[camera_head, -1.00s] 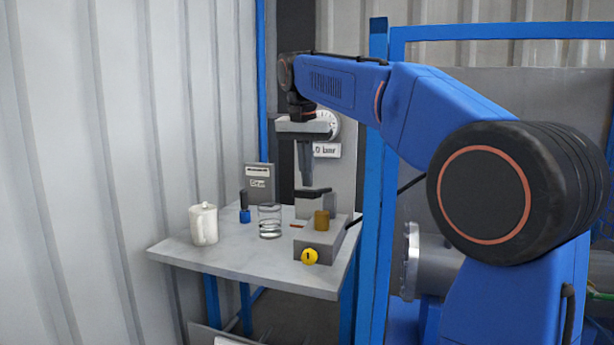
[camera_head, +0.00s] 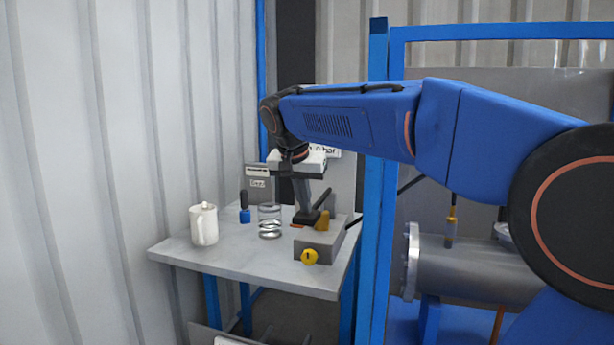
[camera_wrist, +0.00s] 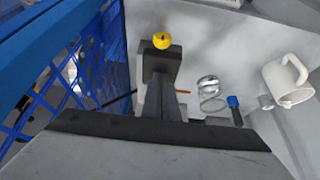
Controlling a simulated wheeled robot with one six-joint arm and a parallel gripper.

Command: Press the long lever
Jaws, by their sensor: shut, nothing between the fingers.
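The long dark lever (camera_head: 323,198) is on a grey block (camera_head: 318,244) on the table. It is tilted, its left end low and its right end raised. My gripper (camera_head: 305,212) is shut and empty, pointing down, with its tip at the lever's low left end; the two appear to touch. In the wrist view my gripper (camera_wrist: 159,82) reaches toward a dark piece above the block, and the fingers hide part of it. A brass cylinder (camera_head: 322,222) stands on the block, and a yellow knob (camera_head: 309,257) is on its front.
Blue frame posts (camera_head: 374,200) rise right of the table. The table's front left is clear.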

